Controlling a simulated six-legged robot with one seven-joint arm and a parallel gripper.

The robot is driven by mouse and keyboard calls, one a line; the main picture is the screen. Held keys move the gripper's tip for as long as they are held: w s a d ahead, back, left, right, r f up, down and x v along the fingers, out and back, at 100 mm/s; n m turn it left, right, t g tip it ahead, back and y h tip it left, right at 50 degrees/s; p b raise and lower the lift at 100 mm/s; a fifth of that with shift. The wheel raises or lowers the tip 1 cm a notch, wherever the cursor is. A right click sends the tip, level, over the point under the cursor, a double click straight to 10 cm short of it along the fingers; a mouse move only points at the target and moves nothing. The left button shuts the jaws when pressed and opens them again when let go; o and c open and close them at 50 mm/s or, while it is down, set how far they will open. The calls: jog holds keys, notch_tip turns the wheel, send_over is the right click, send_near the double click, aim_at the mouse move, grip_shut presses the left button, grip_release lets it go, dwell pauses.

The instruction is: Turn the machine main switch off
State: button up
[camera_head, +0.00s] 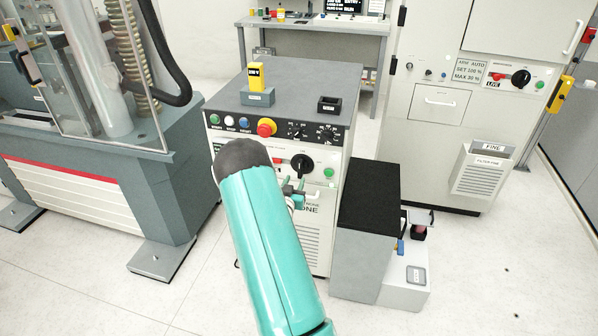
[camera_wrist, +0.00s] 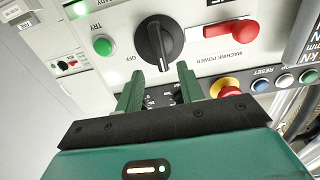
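A black rotary switch (camera_wrist: 160,43) with a white pointer line sits on the light machine panel, with an OFF label beside it and a green TRY button (camera_wrist: 103,45). A red handle (camera_wrist: 231,30) by the words MACHINE POWER is on its other side. In the head view the black switch (camera_head: 301,163) is on the cabinet front, partly beside my arm. My gripper (camera_wrist: 160,69) is open and empty. Its two green fingertips point at the switch, just short of its lower edge in the wrist view. The gripper (camera_head: 294,189) is small and partly hidden in the head view.
The cabinet's upper strip holds a red emergency button on a yellow base (camera_head: 266,127), several small buttons and black dials. A black-topped box (camera_head: 369,194) stands at the right. A guarded machine (camera_head: 100,190) is at left. Pale floor (camera_head: 200,290) is open in front.

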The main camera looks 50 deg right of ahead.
aim_at(299, 170)
jog(key=x, duration=0.7)
jog(key=shift+w, duration=0.1)
jog(key=shift+c, duration=0.2)
grip_shut()
